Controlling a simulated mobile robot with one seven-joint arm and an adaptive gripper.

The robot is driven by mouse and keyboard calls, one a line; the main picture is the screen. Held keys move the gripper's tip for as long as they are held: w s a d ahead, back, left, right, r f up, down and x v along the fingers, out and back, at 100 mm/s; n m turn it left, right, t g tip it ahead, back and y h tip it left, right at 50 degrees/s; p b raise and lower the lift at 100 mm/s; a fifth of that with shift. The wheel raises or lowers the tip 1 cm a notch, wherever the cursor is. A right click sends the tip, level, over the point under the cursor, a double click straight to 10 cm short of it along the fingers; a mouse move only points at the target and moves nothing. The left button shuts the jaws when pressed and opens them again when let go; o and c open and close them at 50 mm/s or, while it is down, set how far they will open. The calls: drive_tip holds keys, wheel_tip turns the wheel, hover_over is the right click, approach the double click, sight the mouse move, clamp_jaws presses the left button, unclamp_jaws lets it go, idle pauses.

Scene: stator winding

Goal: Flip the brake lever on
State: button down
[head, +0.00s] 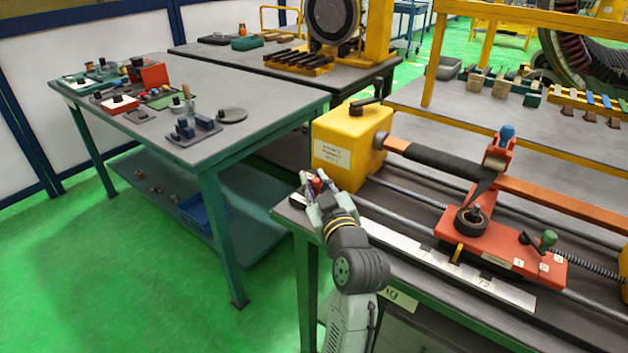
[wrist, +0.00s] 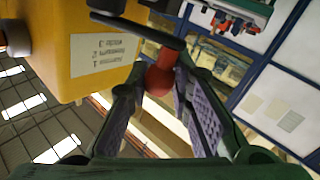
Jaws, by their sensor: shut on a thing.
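The yellow housing (head: 348,150) stands at the left end of the long machine bench, with a white label on its face. It also shows at the upper left of the wrist view (wrist: 60,60). A dark lever bar (wrist: 135,29) runs across in front of it in the wrist view. A red ball knob (wrist: 160,79) sits at the bar's end. My gripper (head: 320,187) is at the housing's lower left corner, with its fingers (wrist: 158,92) closed around the red knob. In the head view the fingers hide most of the knob and lever.
A black crank handle (head: 369,101) stands on top of the housing. An orange carriage (head: 500,245) with a green knob sits on rails to the right. A white scale strip (head: 440,262) lies along the front edge. A separate table (head: 270,95) with parts stands left, across a floor gap.

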drive_tip(key=shift+s+d+n+g+y+b, duration=0.3)
drive_tip(key=shift+d+n+g+y, duration=0.1)
drive_tip(key=shift+n+y, duration=0.4)
drive_tip(key=shift+y, duration=0.3)
drive_tip(key=c, duration=1.4)
unclamp_jaws()
drive_tip(key=shift+a, duration=0.1)
drive_tip(key=shift+c, duration=0.2)
drive_tip(key=v, duration=0.7)
drive_tip(key=shift+s, duration=0.25)
